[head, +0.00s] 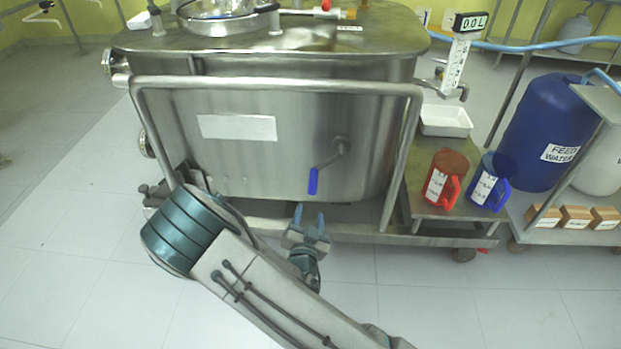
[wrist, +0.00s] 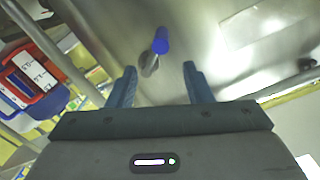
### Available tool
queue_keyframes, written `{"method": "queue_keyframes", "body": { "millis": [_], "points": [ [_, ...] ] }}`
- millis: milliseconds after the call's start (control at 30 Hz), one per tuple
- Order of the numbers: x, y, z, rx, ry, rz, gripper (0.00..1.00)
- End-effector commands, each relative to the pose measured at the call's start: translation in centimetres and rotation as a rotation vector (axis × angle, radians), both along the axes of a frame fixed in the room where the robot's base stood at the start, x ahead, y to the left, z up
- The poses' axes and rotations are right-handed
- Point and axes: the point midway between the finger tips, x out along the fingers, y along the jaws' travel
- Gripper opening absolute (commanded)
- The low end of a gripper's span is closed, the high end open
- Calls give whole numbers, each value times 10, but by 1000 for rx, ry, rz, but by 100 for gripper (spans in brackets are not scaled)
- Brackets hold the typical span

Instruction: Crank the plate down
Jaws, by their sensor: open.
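A bent steel lever with a blue grip (head: 314,181), like a crank handle, sticks out from the front of the steel tank (head: 250,165). The grip hangs down from its steel arm. In the wrist view the blue grip (wrist: 161,40) lies just beyond the fingertips, roughly between them. My gripper (head: 309,220) is below the grip, apart from it. Its two blue fingers are spread and empty, as the wrist view of the gripper (wrist: 160,75) also shows. I cannot make out which part is the plate.
A steel rail (head: 275,84) frames the tank front. At right, a red jug (head: 446,180), a blue jug (head: 490,182) and a white tray (head: 446,121) sit on a low shelf. A blue feed water drum (head: 545,130) stands farther right. The front floor is clear beside my arm.

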Motion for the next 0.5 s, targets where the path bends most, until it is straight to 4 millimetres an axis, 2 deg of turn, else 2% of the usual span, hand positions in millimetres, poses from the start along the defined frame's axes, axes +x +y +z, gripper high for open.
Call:
{"method": "queue_keyframes", "body": {
  "millis": [133, 233, 367, 500],
  "points": [
    [0, 5, 4, -8, -49, 23, 46],
    [10, 5, 4, -7, -54, 24, 46],
    [33, 4, 3, -7, -54, 24, 46],
    [64, 2, 2, -8, -53, 23, 46]
  ]
}}
